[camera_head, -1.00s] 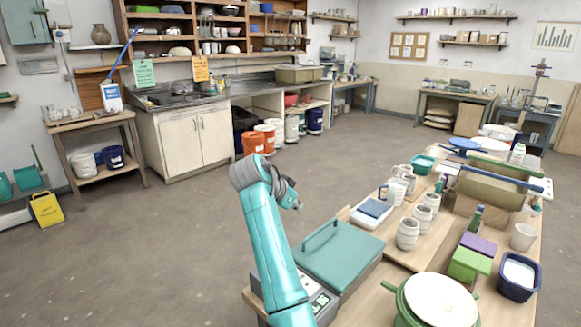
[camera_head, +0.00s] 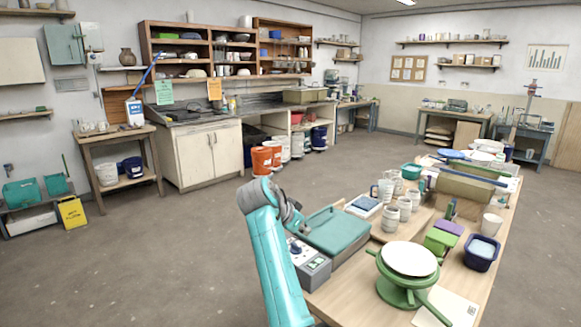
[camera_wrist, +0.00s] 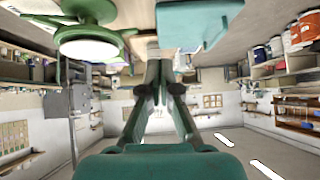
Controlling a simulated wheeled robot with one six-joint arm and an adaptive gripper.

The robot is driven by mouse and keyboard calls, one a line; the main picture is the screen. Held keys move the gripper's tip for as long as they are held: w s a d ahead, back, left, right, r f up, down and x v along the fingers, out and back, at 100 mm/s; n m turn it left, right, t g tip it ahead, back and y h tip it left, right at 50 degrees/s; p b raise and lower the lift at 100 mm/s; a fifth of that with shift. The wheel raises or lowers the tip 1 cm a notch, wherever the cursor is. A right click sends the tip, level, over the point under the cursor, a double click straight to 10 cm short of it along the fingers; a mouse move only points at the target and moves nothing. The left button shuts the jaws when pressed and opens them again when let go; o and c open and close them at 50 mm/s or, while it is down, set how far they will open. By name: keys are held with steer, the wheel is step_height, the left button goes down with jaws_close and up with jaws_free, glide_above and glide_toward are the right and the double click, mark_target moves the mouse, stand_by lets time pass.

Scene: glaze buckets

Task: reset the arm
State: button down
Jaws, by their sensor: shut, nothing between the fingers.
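My teal arm rises at the bottom middle of the head view, with its grey wrist bent over at the top. My gripper shows in the wrist view (camera_wrist: 158,92), its dark fingers brought together with nothing between them. The wrist picture is upside down, with the table things along its top. In the head view the gripper end (camera_head: 300,222) hangs in the air near the teal lidded box (camera_head: 337,232); I cannot tell the exact gap.
The long worktable (camera_head: 350,298) on the right holds a green banding wheel (camera_head: 408,262), several pale mugs (camera_head: 390,217), a grey control box (camera_head: 312,265) and a dark blue tub (camera_head: 481,252). Orange buckets (camera_head: 262,160) stand by the far counter. The floor on the left (camera_head: 130,260) is open.

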steer(key=s+d+f+n+t+y, duration=0.1)
steer(key=s+d+f+n, duration=0.15)
steer(key=f, duration=0.65)
steer(key=s+d+f+n, duration=0.15)
steer(key=s+f, duration=0.25)
steer(key=f, duration=0.5)
steer(key=s+d+f+n+t+y, duration=0.1)
steer(key=s+d+f, duration=0.15)
steer(key=f, duration=0.65)
steer(key=s+d+f+n+t+y, duration=0.1)
steer(key=s+d+f, duration=0.1)
steer(key=s+f, duration=0.55)
steer(key=s+d+f+n+t+y, duration=0.15)
steer(key=s+f, duration=0.35)
steer(key=s, duration=0.6)
steer(key=s+d+r+n+t+y, duration=0.1)
steer(key=s+d, duration=0.1)
steer(key=s, duration=0.9)
steer(key=s+d+n+y, duration=0.1)
steer(key=s+d, duration=0.1)
steer(key=s, duration=1)
steer(key=s+d+r+t, duration=0.1)
steer(key=s+r+t, duration=0.1)
steer(key=s+r, duration=1.6)
steer(key=shift+s+r+t, duration=0.25)
steer(key=shift+r+t, duration=0.1)
